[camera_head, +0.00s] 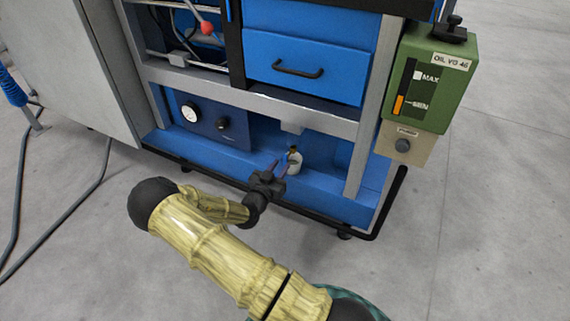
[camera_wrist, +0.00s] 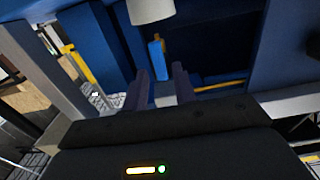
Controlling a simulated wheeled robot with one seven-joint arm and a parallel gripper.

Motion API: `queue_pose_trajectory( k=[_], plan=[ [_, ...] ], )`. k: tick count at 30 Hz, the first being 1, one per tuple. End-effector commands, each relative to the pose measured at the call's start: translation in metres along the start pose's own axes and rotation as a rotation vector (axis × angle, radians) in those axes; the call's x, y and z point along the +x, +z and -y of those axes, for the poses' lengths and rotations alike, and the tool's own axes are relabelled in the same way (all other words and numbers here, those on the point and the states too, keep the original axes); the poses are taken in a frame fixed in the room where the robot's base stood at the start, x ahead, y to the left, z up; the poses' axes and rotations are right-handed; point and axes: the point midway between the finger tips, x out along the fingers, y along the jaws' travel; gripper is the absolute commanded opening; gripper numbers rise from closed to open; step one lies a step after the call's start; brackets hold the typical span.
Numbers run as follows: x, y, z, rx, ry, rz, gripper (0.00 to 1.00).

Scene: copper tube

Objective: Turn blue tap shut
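The blue tap (camera_wrist: 157,52) shows in the wrist view as a small blue lever with a yellow part beside it, below a white cylinder (camera_wrist: 151,9). In the head view a small white fitting with a dark and brassy top (camera_head: 294,161) stands on the blue lower shelf; the lever is too small to make out clearly there. My gripper (camera_head: 280,166) is beside this fitting, at its lower left. In the wrist view my gripper (camera_wrist: 160,76) is open, with a gap between its two dark fingers. The lever appears just beyond the fingertips, in line with the gap; contact cannot be told.
A blue drawer (camera_head: 305,62) is above the shelf, with a grey crossbar (camera_head: 250,101) between. A blue gauge panel (camera_head: 214,121) is to the left. A grey upright (camera_head: 373,110) and a green oil box (camera_head: 428,80) are to the right. The floor in front is open.

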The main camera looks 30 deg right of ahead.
Motion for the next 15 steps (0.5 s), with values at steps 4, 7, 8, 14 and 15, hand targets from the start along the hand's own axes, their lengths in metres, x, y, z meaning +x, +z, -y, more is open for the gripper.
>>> queue_pose_trajectory(
  k=[4, 7, 8, 14, 15],
  plan=[
    [0.026, 0.003, -0.001, 0.002, 0.002, -0.002, 0.27],
    [0.037, 0.002, 0.000, 0.001, 0.001, -0.001, 0.27],
    [0.039, 0.002, 0.000, 0.001, 0.001, -0.001, 0.27],
    [0.045, -0.001, -0.001, -0.001, 0.002, -0.001, 0.27],
    [0.045, -0.001, -0.001, -0.001, 0.002, -0.001, 0.27]
  ],
)
